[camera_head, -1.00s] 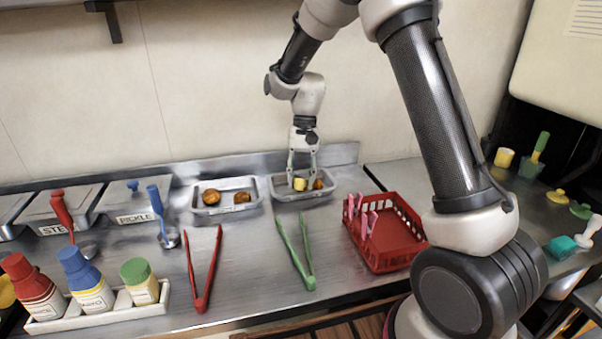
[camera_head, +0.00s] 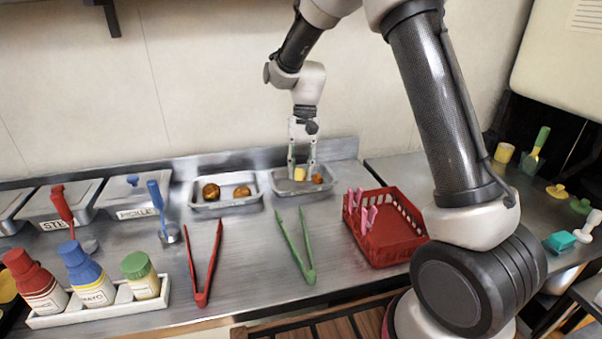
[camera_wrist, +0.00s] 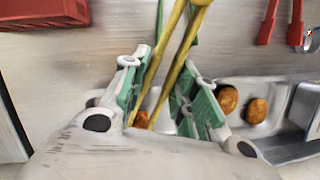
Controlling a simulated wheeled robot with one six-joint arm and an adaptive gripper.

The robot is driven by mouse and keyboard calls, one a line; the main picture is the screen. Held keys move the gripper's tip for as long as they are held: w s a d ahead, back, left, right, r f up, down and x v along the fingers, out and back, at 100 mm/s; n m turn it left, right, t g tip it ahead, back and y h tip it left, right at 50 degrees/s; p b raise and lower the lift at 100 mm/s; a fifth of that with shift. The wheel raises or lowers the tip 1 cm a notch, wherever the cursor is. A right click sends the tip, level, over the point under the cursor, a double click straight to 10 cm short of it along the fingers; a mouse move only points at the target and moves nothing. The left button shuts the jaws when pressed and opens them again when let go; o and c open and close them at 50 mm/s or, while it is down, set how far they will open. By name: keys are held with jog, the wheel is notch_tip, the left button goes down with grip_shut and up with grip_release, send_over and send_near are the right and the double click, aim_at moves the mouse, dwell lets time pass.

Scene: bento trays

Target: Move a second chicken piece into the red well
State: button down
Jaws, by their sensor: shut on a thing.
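My gripper (camera_head: 302,172) points down over the right metal tray (camera_head: 283,195) by the wall. A small yellow block-like thing (camera_head: 299,174) shows between its fingers. In the wrist view, two yellow, tong-like bars (camera_wrist: 168,62) run between the green-padded fingers (camera_wrist: 152,105); their full shape is unclear. A brown chicken piece (camera_head: 318,179) lies in this tray beside the fingers, and shows partly hidden behind the bars in the wrist view (camera_wrist: 140,119). Two more chicken pieces (camera_head: 211,191) (camera_head: 242,191) lie apart in the left tray (camera_head: 228,208).
A red basket (camera_head: 390,240) with pink things stands right of the trays. Red tongs (camera_head: 203,270) and green tongs (camera_head: 297,250) lie on the steel counter in front. Sauce bottles (camera_head: 90,280) and lidded pans (camera_head: 55,210) stand at left. Counter between the tongs is clear.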

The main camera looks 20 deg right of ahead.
notch_tip(320, 180, up, 8)
jog(key=shift+r, duration=0.2)
dwell(0.4)
notch_tip(320, 180, up, 13)
jog(key=shift+f, duration=0.15)
dwell(0.5)
jog(key=shift+w, duration=0.1)
jog(key=s+a, duration=0.3)
jog(key=a, duration=1)
jog(key=s+a, duration=0.4)
jog(key=a, duration=0.9)
jog(key=s+a, duration=0.4)
jog(key=a, duration=1)
jog(key=shift+f, duration=0.2)
jog(key=shift+a+r, duration=0.1)
jog(key=shift+a, duration=0.05)
